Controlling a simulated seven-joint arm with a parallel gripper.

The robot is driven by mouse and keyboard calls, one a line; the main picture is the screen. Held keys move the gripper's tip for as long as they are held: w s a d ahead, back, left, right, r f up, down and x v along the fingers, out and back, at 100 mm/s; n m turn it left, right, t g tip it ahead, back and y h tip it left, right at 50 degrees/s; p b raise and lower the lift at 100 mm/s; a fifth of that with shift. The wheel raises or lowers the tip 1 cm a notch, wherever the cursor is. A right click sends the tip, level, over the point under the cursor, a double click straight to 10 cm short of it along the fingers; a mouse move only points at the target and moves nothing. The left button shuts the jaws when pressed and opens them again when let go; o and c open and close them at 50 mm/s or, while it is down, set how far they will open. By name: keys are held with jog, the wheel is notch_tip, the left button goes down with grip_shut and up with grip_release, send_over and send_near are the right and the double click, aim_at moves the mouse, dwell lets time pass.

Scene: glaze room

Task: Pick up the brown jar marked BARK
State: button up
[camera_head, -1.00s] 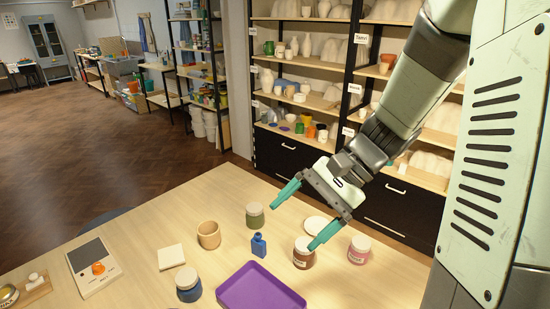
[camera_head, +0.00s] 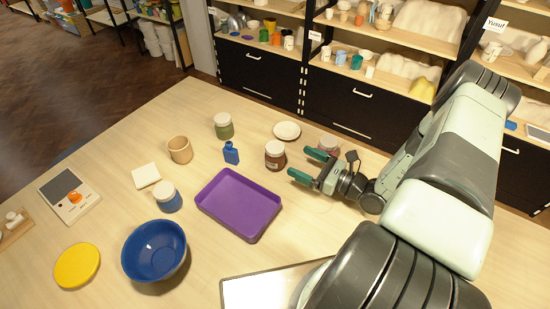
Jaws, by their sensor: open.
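My gripper (camera_head: 308,165) is low, just to the right of this jar. Its two green fingers are apart and point left towards the jar. It looks empty, and a gap shows between the fingertips and the jar.
A pink jar (camera_head: 327,142) stands close behind my gripper, partly hidden. A white saucer (camera_head: 287,130) lies behind the brown jar. A blue bottle (camera_head: 231,154) and a purple tray (camera_head: 238,207) are to its left.

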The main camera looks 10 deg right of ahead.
aim_at(275, 147)
jog(key=x, duration=1)
jog(key=c, duration=1.4)
